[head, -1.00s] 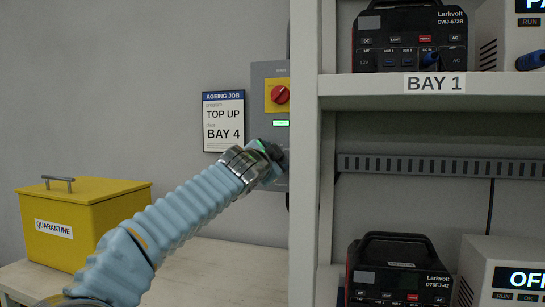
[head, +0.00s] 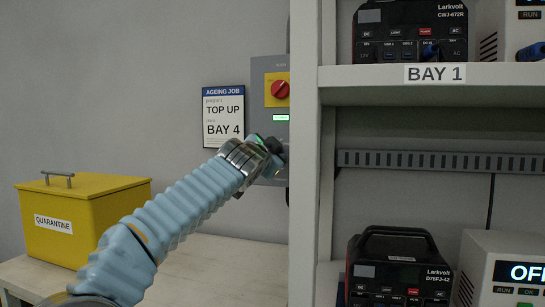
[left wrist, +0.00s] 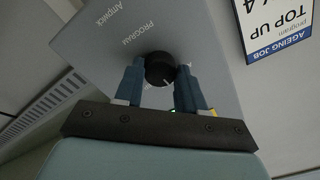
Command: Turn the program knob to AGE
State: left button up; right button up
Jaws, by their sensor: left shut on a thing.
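The left wrist view shows the panel nearly upside down. My left gripper (left wrist: 160,76) is shut on the knob, one blue-grey finger on each side. In the head view my left gripper (head: 270,150) reaches the lower part of the grey control box (head: 262,76) and covers most of the knob there. The AGE label cannot be read in either view. My right gripper is not in view.
A red rotary switch (head: 280,90) on a yellow plate sits above, with a small lit green display (head: 281,117). A job card (head: 224,117) reads TOP UP, BAY 4. A shelf post (head: 304,200) stands close right. A yellow quarantine box (head: 100,228) is at left.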

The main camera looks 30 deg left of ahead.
pick_arm(q)
jog(key=shift+f+n+b, duration=0.1)
jog(key=shift+n+b, duration=1.85)
jog(key=shift+n, duration=2.15)
jog(key=o, duration=1)
jog(key=shift+o, duration=0.2)
